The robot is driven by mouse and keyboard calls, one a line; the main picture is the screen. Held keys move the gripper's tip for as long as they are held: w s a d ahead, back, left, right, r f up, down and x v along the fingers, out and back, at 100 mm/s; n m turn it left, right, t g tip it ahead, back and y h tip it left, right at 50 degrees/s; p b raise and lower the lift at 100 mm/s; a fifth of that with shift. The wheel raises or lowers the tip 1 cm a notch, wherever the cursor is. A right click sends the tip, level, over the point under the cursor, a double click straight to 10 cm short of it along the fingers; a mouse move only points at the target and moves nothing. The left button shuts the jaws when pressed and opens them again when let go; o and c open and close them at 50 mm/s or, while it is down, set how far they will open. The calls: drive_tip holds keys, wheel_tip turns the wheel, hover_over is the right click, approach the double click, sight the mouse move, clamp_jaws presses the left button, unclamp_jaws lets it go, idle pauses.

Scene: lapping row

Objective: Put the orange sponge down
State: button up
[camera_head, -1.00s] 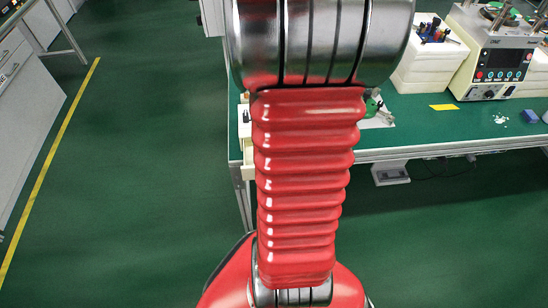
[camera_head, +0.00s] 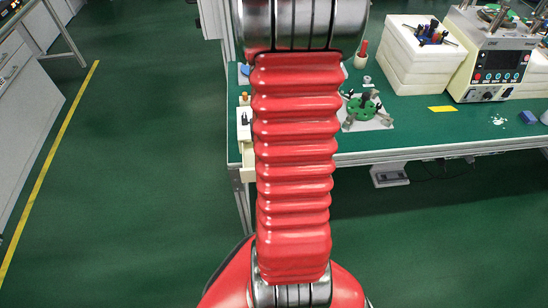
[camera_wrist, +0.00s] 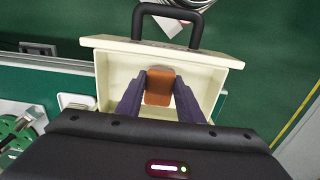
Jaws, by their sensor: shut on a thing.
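The orange sponge (camera_wrist: 159,87) is a small orange-brown block in the wrist view. My gripper (camera_wrist: 160,82) is shut on it, with one dark finger on each side. It is held over a cream open-topped drawer (camera_wrist: 113,80) with a dark handle. I cannot tell whether the sponge touches the drawer's bottom. In the head view my red arm hides the sponge and gripper.
A green bench (camera_head: 410,135) stands at the right, bearing a green round fixture (camera_head: 361,108), white foam blocks (camera_head: 405,65) and a control box (camera_head: 497,68). The fixture also shows at the left of the wrist view (camera_wrist: 12,140). The floor (camera_head: 140,180) left of the bench is clear.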

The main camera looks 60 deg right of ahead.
drive_tip(key=shift+f, duration=0.9)
drive_tip(key=shift+f, duration=0.35)
drive_tip(key=o, duration=1)
drive_tip(key=shift+s+a+f, duration=0.1)
drive_tip(key=shift+s+a, duration=0.1)
drive_tip(key=shift+o, duration=0.2)
drive_tip(key=shift+w+d+r, duration=0.1)
drive_tip(key=shift+r, duration=0.65)
wheel_tip(320, 180, up, 11)
drive_tip(key=shift+r, duration=0.2)
drive_tip(key=shift+w+d, duration=0.1)
